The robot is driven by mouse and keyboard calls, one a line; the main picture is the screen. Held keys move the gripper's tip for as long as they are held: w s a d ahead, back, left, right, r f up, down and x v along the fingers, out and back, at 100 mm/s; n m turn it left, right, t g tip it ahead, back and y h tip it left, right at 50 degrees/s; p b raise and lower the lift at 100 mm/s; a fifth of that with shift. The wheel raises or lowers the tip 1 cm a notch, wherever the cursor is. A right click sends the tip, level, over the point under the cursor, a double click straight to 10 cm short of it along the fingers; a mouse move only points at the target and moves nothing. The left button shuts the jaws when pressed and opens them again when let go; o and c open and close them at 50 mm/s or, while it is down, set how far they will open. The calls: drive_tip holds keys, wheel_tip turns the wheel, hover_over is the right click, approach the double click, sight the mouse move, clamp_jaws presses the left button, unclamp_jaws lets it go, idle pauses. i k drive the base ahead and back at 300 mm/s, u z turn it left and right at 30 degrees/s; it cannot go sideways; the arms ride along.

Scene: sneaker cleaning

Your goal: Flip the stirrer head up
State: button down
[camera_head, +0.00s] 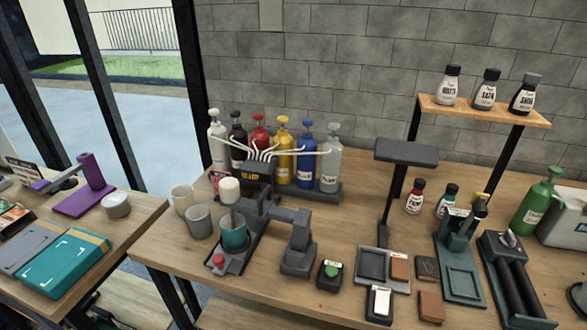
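The stirrer (247,240) is a dark grey machine near the left end of the main table. Its head (250,194) looks lowered and roughly level, with a white cylinder (229,187) on top. A thin shaft runs from it down into a teal cup (235,236) on the stirrer's base. A red button (218,261) sits at the front of the base. The shaft's lower end is hidden inside the cup. My gripper is not in view.
Close right of the stirrer stands a grey device (298,245), with a green-button box (330,273) beside it. Pump bottles (282,150) stand behind. Two loose cups (198,220) are left. A tall dark stand (388,200) rises farther right.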

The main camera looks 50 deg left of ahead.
sight(230, 198)
drive_tip(key=u, duration=0.15)
drive_tip(key=k, duration=1.4)
drive_tip(key=u, duration=1.45)
drive_tip(key=i, duration=1)
